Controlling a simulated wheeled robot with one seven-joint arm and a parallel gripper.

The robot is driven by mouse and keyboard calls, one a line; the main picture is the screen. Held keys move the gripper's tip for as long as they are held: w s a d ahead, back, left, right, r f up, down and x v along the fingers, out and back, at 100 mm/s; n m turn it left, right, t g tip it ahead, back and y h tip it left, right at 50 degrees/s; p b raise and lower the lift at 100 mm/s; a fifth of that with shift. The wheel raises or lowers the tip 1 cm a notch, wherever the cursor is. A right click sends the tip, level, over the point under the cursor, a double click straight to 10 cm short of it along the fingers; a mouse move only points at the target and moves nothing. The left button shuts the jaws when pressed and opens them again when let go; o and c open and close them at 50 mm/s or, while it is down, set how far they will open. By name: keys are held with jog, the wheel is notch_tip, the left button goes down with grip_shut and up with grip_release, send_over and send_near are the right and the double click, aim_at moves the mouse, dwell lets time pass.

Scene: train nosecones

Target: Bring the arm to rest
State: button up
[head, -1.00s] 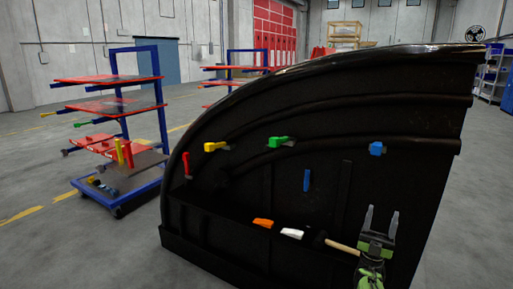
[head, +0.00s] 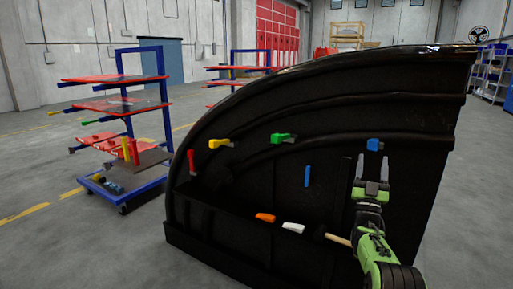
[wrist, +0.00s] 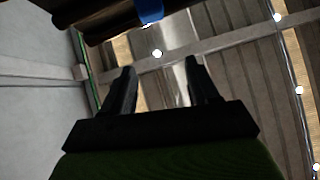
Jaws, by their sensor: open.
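My gripper (head: 372,170) is at the right of the head view, in front of the black nosecone (head: 340,115). Its two fingers point up, stand apart and hold nothing. The fingertips are a little below the blue clamp (head: 374,145) on the nosecone's rib. In the wrist view my gripper (wrist: 163,72) is open and empty, pointing toward the ceiling. The blue clamp (wrist: 150,10) shows at the top edge of that view. My green arm comes up from the lower right of the head view.
The nosecone carries a yellow clamp (head: 219,143), a green clamp (head: 283,138), a red one (head: 191,161) and a blue piece (head: 307,176). Orange (head: 265,217) and white (head: 293,228) handles and a mallet (head: 338,239) are at its lower ledge.

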jog(key=s+a+r+n+g+y, duration=0.2)
jog(key=a+r+g+y, duration=0.3)
jog(key=a+r, duration=0.15)
jog(key=s+a+g+y, duration=0.1)
jog(key=s+a+g, duration=0.3)
jog(key=s, duration=0.3)
jog(key=s+a+f+n+g+y, duration=0.1)
jog(key=s+a+f+g, duration=0.4)
jog(key=s, duration=0.8)
jog(key=s+f+g+y, duration=0.1)
jog(key=s+f+g, duration=0.2)
jog(key=s+f, duration=0.7)
jog(key=s+a+f+n+g+y, duration=0.1)
jog(key=s+a+f+g+y, duration=0.2)
jog(key=s, duration=1.2)
notch_tip(320, 180, up, 15)
jog(key=s+h+p, duration=0.1)
jog(key=p, duration=1.5)
jog(key=shift+f+g, duration=0.15)
jog(key=shift+g, duration=0.25)
